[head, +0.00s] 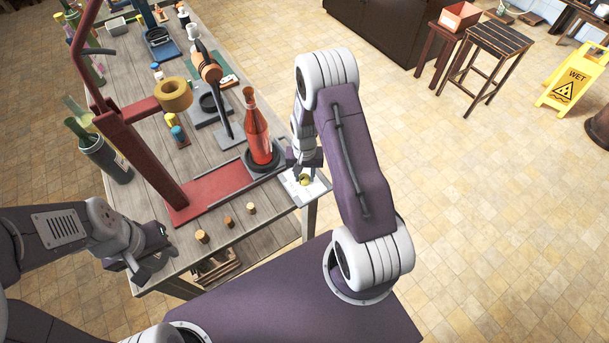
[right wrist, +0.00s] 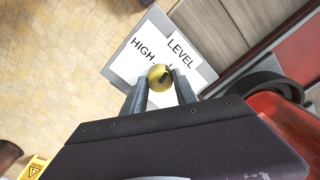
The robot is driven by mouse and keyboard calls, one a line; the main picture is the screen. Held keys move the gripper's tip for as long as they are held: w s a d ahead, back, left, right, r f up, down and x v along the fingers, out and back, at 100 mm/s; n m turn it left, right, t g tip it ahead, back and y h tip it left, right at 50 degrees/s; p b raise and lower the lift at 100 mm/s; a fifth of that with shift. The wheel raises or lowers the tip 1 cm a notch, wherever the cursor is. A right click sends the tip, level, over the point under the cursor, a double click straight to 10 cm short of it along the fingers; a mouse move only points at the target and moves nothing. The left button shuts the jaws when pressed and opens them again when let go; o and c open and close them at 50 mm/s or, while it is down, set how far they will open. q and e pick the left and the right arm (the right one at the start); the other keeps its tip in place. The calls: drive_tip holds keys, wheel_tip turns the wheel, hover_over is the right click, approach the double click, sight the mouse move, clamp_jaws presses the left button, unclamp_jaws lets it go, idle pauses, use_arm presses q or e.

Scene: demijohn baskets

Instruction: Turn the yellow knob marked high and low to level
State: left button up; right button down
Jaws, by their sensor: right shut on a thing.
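The yellow knob (right wrist: 158,73) sits on a white plate (right wrist: 136,50) in the right wrist view, with the words HIGH and LEVEL readable beside it. A dark mark shows on the knob's right side; which word it points to is unclear. No word LOW shows; that part of the plate may be hidden by my gripper. My right gripper (right wrist: 161,84) has one finger on each side of the knob and is shut on it. In the head view the knob (head: 305,181) shows under the right gripper (head: 304,168) at the table's corner. My left gripper (head: 152,259) hangs by the table's near-left edge, its fingers unclear.
A red bottle (head: 258,135) stands close left of my right gripper. A red stand (head: 140,145) rises from the table (head: 265,217), with several corks (head: 228,222) in front. A dark bottle container (head: 108,162) is at left. A yellow wet-floor sign (head: 567,88) stands far right.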

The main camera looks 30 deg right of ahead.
sight(305, 177)
drive_tip(key=shift+w+r+m, duration=0.1)
drive_tip(key=shift+w+m, duration=0.05)
drive_tip(key=shift+m, duration=0.95)
drive_tip(key=c, duration=1)
unclamp_jaws()
drive_tip(key=shift+o, duration=0.2)
wheel_tip(305, 177, up, 9)
drive_tip(key=b, duration=0.2)
